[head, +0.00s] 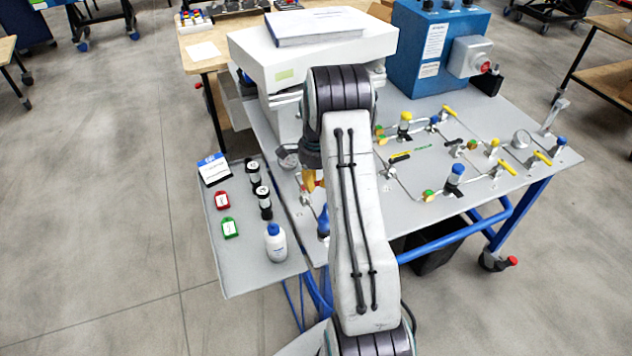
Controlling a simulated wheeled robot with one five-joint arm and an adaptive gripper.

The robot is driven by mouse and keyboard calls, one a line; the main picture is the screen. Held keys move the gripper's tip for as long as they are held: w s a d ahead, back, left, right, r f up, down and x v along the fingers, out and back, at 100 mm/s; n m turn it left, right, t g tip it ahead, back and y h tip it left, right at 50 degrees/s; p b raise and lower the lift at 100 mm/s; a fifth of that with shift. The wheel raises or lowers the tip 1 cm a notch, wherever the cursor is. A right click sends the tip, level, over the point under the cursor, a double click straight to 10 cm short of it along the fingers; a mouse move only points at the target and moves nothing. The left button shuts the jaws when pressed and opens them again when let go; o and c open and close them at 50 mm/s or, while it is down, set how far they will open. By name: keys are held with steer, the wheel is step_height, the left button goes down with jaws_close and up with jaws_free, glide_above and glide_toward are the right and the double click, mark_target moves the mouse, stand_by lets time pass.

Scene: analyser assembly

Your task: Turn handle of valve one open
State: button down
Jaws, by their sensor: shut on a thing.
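My gripper (309,170) points down at the left part of the analyser panel, partly hidden behind my own arm. It is shut on what appears to be a yellow valve handle (309,181); the fingertips are hard to make out. I cannot tell the angle of this handle or read a valve number. Other yellow handles (543,158) show on the grey panel (420,110), to the right of my arm.
A side shelf (250,280) on the left holds a white bottle with a blue cap (276,243), black-and-white vials (264,202), a red tag (222,200) and a green tag (230,228). A blue box (437,50) and a white cabinet (300,55) stand at the back.

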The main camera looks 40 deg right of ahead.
steer(key=shift+f+n, duration=0.2)
steer(key=shift+n, duration=0.1)
steer(key=n, duration=0.1)
steer(key=n+b, duration=0.1)
steer(key=shift+w+f+n, duration=0.1)
steer(key=shift+w+n, duration=0.2)
steer(key=n, duration=0.2)
steer(key=w+n+b, duration=0.1)
steer(key=n, duration=0.2)
steer(key=shift+w, duration=0.15)
steer(key=n, duration=0.3)
steer(key=w+n+b, duration=0.1)
steer(key=n, duration=0.1)
steer(key=shift+a, duration=0.3)
steer(key=n, duration=0.3)
steer(key=a+n, duration=0.1)
steer(key=shift+w+n, duration=0.3)
steer(key=shift+w, duration=0.05)
steer(key=shift+n, duration=0.3)
steer(key=c, duration=1.5)
jaws_free()
steer(key=o, duration=0.5)
steer(key=shift+w, duration=0.2)
